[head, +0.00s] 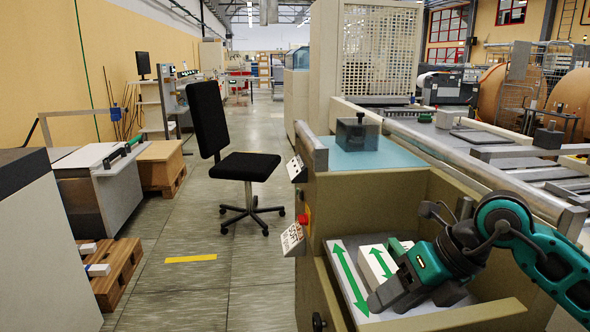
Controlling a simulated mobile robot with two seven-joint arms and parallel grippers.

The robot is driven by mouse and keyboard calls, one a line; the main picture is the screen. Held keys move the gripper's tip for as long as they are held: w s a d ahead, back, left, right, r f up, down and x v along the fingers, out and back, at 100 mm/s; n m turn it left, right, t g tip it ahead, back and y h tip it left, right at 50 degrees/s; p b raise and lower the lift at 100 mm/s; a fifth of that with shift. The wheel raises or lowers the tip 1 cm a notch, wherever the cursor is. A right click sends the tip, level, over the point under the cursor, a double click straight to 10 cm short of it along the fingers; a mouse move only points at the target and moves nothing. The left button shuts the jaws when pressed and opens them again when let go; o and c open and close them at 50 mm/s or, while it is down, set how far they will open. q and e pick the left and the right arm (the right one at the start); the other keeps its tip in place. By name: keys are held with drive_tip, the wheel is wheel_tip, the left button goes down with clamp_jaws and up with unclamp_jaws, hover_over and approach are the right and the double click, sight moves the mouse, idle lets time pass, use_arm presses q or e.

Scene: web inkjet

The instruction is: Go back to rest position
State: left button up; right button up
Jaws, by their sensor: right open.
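My right arm, teal and dark grey, comes in from the right edge. My right gripper (380,298) is low over the open bin at the front of the beige machine, pointing down and left. It is open, and I see nothing held in it. In the bin lie a larger white board or box (345,270) with a green double arrow and a smaller white box (378,262) with a green arrow. The gripper covers part of both; whether it touches them I cannot tell. My left gripper is not in view.
The bin's beige front wall (455,316) and the machine's side (372,186) surround the gripper. A control panel with a red button (303,219) is on the machine's left. A black office chair (245,165) stands in the aisle. A wooden pallet (118,275) lies left. The floor between is clear.

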drive_tip(key=s+a+r+m+t+y+p, duration=0.1)
drive_tip(key=s+a+r+m+y, duration=0.1)
drive_tip(key=a+m+y, duration=0.4)
drive_tip(key=s+a+r+m+t+y+p, duration=0.1)
drive_tip(key=s+a+r+m+t+y, duration=0.15)
drive_tip(key=a+y, duration=0.35)
drive_tip(key=w+d+f+m+t+h, duration=0.2)
drive_tip(key=d+f+m+t+h, duration=1)
drive_tip(key=m, duration=1)
drive_tip(key=s+d+f+m+g+h, duration=0.1)
drive_tip(key=s+f+m+g+h, duration=0.1)
drive_tip(key=s+f, duration=0.4)
drive_tip(key=s+d+f+m+g+h+p, duration=0.1)
drive_tip(key=s+f+m+g, duration=0.3)
drive_tip(key=f, duration=0.7)
drive_tip(key=shift+s+d+g+h, duration=0.35)
drive_tip(key=shift+s+g+h, duration=0.3)
drive_tip(key=shift+s, duration=0.3)
drive_tip(key=shift+r, duration=0.1)
